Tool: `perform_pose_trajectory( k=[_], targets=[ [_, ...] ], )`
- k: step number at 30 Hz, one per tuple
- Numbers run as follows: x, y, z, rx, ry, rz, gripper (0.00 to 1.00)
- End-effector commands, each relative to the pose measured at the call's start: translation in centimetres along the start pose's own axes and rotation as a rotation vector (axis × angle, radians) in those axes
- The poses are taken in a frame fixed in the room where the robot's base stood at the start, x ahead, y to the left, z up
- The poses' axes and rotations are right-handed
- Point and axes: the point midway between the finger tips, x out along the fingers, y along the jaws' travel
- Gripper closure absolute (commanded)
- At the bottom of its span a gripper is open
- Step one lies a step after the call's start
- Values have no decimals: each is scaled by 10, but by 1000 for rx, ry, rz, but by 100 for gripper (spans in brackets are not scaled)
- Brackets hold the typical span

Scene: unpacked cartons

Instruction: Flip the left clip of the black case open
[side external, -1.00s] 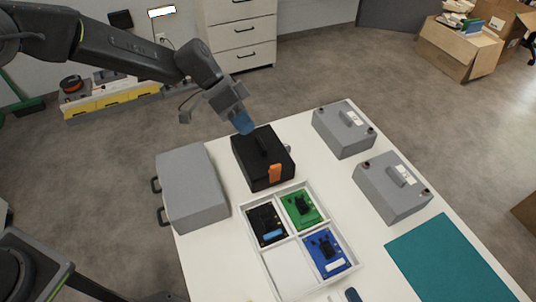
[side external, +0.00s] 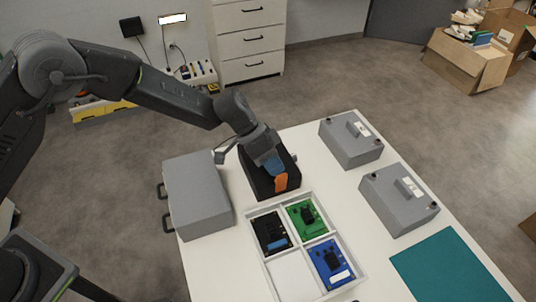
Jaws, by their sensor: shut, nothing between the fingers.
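The black case (side external: 258,184) stands on the white table, behind the divided tray. An orange piece (side external: 281,183) is on its front face, right of the middle. My gripper (side external: 273,164), with blue fingertips, is over the case top, just behind and above the orange piece. It is shut and empty. I cannot tell whether the fingertips touch the case. My gripper hides much of the case top and its handle. The left clip cannot be made out.
A grey case (side external: 195,196) with dark handles lies close on the left. Two grey boxes (side external: 349,145) (side external: 397,203) stand on the right. The white tray (side external: 263,258) in front holds circuit boards. A teal mat (side external: 455,268) lies at front right.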

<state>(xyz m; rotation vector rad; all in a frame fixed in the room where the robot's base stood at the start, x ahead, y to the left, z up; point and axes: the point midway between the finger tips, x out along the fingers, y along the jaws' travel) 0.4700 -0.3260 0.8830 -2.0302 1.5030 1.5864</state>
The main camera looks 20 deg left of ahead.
Motion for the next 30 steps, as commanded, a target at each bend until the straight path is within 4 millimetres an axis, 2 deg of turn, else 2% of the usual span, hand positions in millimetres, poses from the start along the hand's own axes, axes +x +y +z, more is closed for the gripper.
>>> perform_pose_trajectory(
  k=[13,30],
  targets=[
    [1,1,0,3,-1,-6,100],
    [3,10,-1,46,-24,-106,100]
  ],
)
